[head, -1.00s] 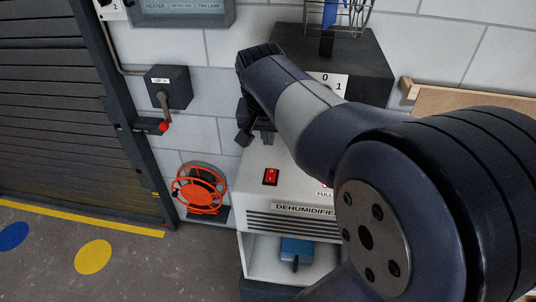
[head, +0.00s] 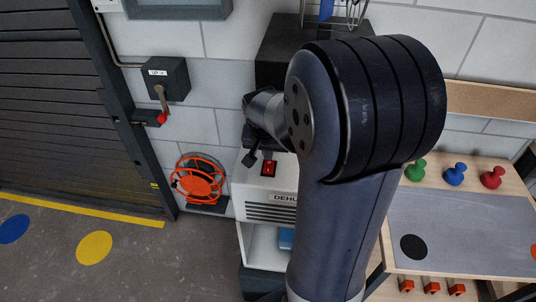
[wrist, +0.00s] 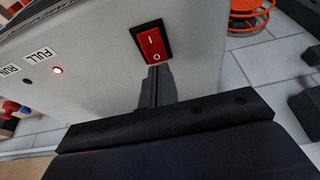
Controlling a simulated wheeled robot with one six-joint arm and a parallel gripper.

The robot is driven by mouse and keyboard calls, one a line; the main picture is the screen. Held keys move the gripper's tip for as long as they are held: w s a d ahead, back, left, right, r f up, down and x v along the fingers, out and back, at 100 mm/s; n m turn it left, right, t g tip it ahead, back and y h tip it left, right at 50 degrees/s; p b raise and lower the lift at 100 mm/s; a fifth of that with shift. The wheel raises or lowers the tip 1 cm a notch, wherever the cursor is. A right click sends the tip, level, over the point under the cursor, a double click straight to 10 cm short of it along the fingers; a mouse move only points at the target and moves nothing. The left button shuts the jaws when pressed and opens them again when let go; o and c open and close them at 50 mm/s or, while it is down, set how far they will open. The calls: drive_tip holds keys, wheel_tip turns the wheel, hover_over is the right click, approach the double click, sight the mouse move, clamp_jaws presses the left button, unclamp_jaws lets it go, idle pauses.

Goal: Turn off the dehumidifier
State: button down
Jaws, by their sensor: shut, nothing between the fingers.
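The white dehumidifier (head: 256,184) stands against the wall, partly hidden behind my arm in the head view. Its red rocker switch (head: 269,168) is on the top face; it also shows in the wrist view (wrist: 152,42), marked I and O. My gripper (wrist: 154,72) is shut and empty, its fingertips at the O end of the switch. I cannot tell whether they touch it or which side of the rocker is down. In the wrist view, a red light (wrist: 57,70) by the FULL label is lit, and the one by RUN (wrist: 27,82) is dark.
An orange cable reel (head: 198,180) sits left of the dehumidifier. A wall box with a red-tipped lever (head: 162,118) is up left. A workbench (head: 455,225) with coloured knobs is at the right. Floor at the left is open.

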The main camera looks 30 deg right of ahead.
sight(269, 167)
drive_tip(key=shift+w+f, duration=0.1)
drive_tip(key=shift+f, duration=1)
drive_tip(key=shift+w+d+f+b, duration=0.1)
drive_tip(key=shift+f+b, duration=0.2)
drive_tip(key=shift+b, duration=0.05)
drive_tip(key=shift+r, duration=0.1)
drive_tip(key=shift+s+a, duration=0.45)
drive_tip(key=shift+s, duration=0.25)
